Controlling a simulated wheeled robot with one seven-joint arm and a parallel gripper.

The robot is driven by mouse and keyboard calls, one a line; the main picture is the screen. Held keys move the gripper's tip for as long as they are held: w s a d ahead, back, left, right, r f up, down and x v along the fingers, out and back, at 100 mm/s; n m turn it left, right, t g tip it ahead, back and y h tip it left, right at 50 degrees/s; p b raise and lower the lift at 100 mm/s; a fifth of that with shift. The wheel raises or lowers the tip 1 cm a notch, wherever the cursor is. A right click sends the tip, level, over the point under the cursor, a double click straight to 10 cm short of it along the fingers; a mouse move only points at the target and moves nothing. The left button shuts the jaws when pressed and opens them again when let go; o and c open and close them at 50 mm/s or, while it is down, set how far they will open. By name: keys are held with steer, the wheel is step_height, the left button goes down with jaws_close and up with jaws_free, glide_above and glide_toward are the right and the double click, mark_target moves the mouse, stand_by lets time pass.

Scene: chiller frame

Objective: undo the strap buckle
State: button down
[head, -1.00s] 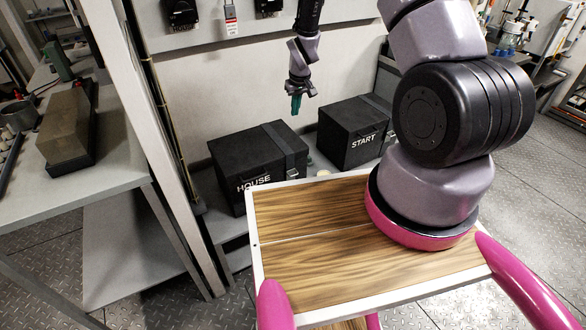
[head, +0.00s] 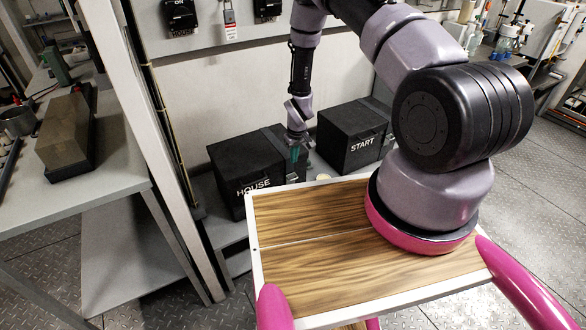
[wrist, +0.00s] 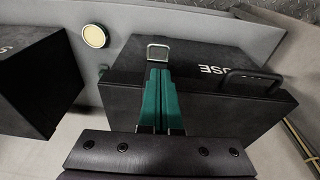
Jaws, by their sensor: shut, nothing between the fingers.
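The strap buckle (wrist: 158,53) is a small bright metal frame at the edge of the black HOUSE box in the wrist view. The box (head: 232,166) stands on a low shelf in the head view, its strap running over the side nearer the START box. My gripper (wrist: 160,72) has teal fingers pressed together, with nothing between them. Its tips are right by the buckle in the wrist view; I cannot tell whether they touch it.
The black START box (head: 350,138) stands to the right, with a narrow gap between the boxes. A dark handle (wrist: 252,78) sticks out from the HOUSE box. A round pale disc (wrist: 94,36) lies beside the boxes. A grey post (head: 150,130) rises on the left.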

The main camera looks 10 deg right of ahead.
steer(key=f, duration=0.3)
steer(key=w+f, duration=0.1)
steer(key=f, duration=0.5)
steer(key=shift+w+a+f, duration=0.15)
steer(key=shift+w+f, duration=0.1)
